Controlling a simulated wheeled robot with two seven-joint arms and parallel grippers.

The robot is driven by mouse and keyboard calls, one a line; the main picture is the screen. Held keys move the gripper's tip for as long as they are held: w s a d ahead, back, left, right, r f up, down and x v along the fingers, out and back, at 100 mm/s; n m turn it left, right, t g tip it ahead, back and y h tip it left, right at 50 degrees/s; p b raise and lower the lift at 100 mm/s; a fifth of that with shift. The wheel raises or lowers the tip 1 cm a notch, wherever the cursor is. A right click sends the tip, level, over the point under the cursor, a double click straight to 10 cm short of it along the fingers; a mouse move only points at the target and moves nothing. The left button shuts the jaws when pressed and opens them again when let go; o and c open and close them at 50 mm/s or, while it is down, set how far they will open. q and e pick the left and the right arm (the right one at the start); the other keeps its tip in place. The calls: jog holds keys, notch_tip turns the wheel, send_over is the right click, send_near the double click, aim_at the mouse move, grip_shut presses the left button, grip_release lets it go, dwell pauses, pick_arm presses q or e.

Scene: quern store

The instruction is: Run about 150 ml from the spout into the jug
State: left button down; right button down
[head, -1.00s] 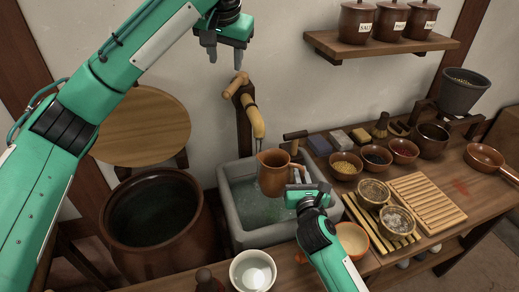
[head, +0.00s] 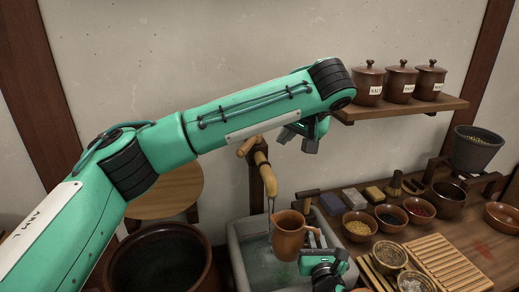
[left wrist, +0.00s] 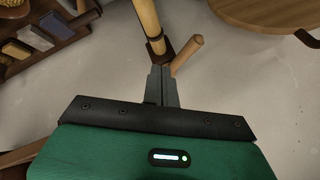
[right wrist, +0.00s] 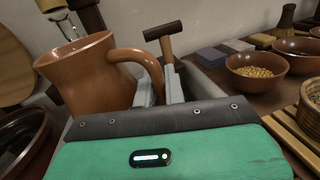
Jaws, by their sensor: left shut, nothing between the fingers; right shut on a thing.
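The brown jug (head: 288,236) is upright over the stone basin, near the wooden spout (head: 268,180). My right gripper (head: 322,255) is shut on the jug's handle, seen in the right wrist view (right wrist: 150,62). A thin stream of water (head: 271,206) hangs from the spout at the jug's left rim; I cannot tell whether it enters the jug. The water level inside the jug is hidden. My left gripper (head: 297,138) is shut and empty, up and right of the tap's wooden handle (head: 247,146). In the left wrist view its fingertips (left wrist: 162,68) appear beside that handle (left wrist: 188,54).
The grey stone basin (head: 240,262) holds water below the jug. A large dark vat (head: 160,262) stands left. Bowls, blocks and a slatted rack (head: 440,262) crowd the counter at right. A shelf (head: 405,106) with lidded jars is close to my left arm.

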aim_at(249, 144)
pick_arm(q)
jog(key=x, duration=1)
jog(key=shift+w, duration=0.1)
jog(key=a, duration=0.2)
jog(key=w+a, duration=0.1)
jog(key=shift+a+r, duration=0.25)
jog(key=shift+r, duration=0.15)
